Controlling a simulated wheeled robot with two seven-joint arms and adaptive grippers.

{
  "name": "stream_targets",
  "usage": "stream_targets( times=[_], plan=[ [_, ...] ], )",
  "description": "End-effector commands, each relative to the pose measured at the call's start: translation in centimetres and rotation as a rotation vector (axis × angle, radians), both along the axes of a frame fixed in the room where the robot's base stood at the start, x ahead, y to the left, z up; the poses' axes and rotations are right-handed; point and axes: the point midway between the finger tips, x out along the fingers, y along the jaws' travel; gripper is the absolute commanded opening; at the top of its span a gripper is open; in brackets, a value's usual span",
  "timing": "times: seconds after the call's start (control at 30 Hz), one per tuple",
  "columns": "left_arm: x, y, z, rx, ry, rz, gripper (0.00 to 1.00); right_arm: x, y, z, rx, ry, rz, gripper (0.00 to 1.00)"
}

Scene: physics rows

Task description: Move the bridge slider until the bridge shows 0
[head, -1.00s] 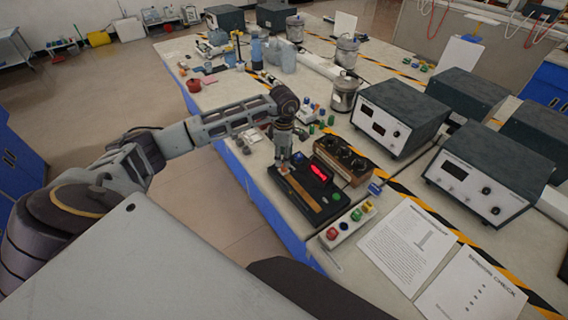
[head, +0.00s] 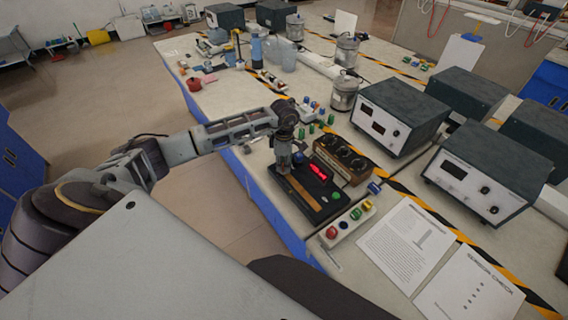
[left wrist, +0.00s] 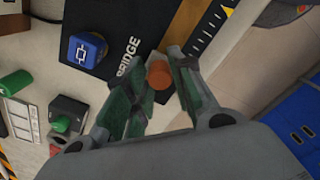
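The bridge (head: 322,206) is a black board with a wooden strip (head: 301,192) along it and a lit red display (head: 318,170) whose digits I cannot read. The left wrist view shows its "BRIDGE" lettering (left wrist: 129,57), the strip with a printed scale, and an orange-brown cylindrical knob (left wrist: 159,74). My left gripper (head: 284,168) points down over the far left end of the bridge. In the left wrist view its green-padded fingers (left wrist: 158,84) are apart, with the knob between their tips. I cannot tell whether they touch it. My right gripper is not in view.
A wooden box with dials (head: 343,160) stands behind the bridge. A button panel (head: 348,222) and paper sheets (head: 408,244) lie to its right. Grey instruments (head: 398,115) stand farther back.

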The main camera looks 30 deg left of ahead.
Motion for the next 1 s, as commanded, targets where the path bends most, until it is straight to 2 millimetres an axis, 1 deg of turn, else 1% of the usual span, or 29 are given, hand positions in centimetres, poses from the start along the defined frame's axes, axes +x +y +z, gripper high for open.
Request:
stream_targets(
  times=[0.03,0.13,0.43,0.73,1.0],
  plan=[
    [0.0,0.0,0.0,0.000,0.000,0.000,0.13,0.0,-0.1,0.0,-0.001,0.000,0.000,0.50],
    [0.0,0.0,0.0,0.000,0.000,0.000,0.00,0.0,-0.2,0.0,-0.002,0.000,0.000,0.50],
    [-0.1,-0.2,0.0,0.000,-0.001,-0.001,0.00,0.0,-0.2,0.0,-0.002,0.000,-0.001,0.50],
    [-1.2,-3.0,0.0,-0.001,-0.001,-0.002,0.00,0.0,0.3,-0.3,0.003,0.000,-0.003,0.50],
    [-1.3,-3.3,0.1,-0.001,-0.001,0.000,0.00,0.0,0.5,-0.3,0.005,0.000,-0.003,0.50]
  ],
)
